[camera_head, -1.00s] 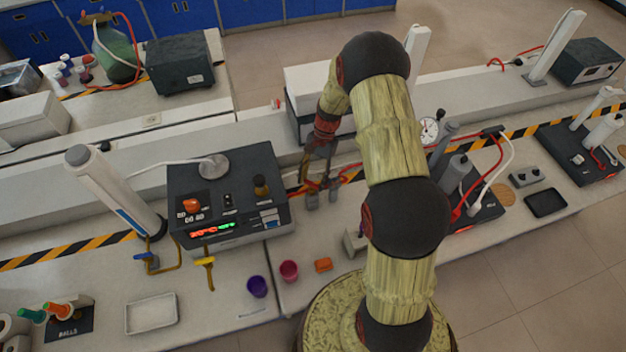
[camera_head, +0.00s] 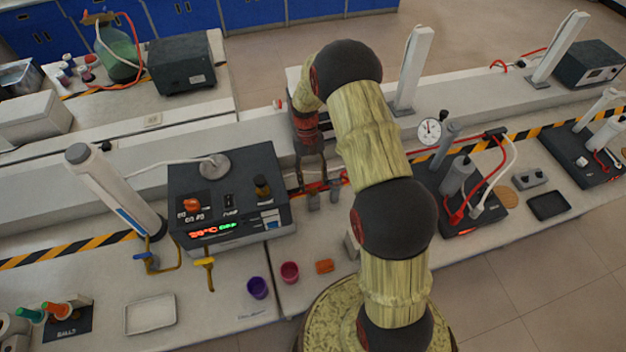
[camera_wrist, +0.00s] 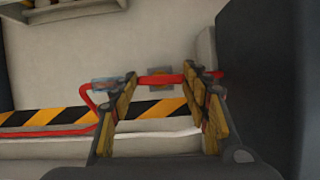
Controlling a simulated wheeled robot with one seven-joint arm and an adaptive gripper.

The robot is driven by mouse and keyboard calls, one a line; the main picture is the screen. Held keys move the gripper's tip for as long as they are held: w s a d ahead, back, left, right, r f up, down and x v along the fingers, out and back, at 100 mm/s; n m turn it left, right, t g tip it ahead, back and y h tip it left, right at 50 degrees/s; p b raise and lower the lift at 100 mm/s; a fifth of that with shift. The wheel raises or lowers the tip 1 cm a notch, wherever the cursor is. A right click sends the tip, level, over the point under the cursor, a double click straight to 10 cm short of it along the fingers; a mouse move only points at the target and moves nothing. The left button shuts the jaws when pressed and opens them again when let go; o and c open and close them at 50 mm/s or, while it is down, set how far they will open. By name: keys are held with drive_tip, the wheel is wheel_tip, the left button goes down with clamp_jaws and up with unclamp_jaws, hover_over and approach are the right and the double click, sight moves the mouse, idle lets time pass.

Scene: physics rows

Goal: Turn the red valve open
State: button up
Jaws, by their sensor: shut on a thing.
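The red valve (camera_head: 318,187) is on the bench just right of the black heater box in the head view. My gripper (camera_head: 312,180) reaches down to the valve from behind. In the wrist view, my gripper (camera_wrist: 161,75) has its two fingers on either side of the bar's middle stretch, shut on the red valve. The valve's lower body is partly hidden by the fingers in the head view, and I cannot tell how far it is turned.
The black heater box (camera_head: 228,205) stands close left of the valve. A yellow-handled tap (camera_head: 205,264) and a blue-handled tap (camera_head: 147,257) are further left. Purple (camera_head: 257,288) and pink (camera_head: 289,272) cups stand in front. A round gauge (camera_head: 430,130) is to the right.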

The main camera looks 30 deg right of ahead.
drive_tip(key=shift+n, duration=0.3)
idle(0.4)
drive_tip(key=o, duration=1.2)
drive_tip(key=shift+c, duration=0.2)
drive_tip(key=a+v, duration=0.1)
drive_tip(key=v, duration=1.1)
drive_tip(key=shift+d, duration=0.3)
drive_tip(key=shift+f, duration=0.1)
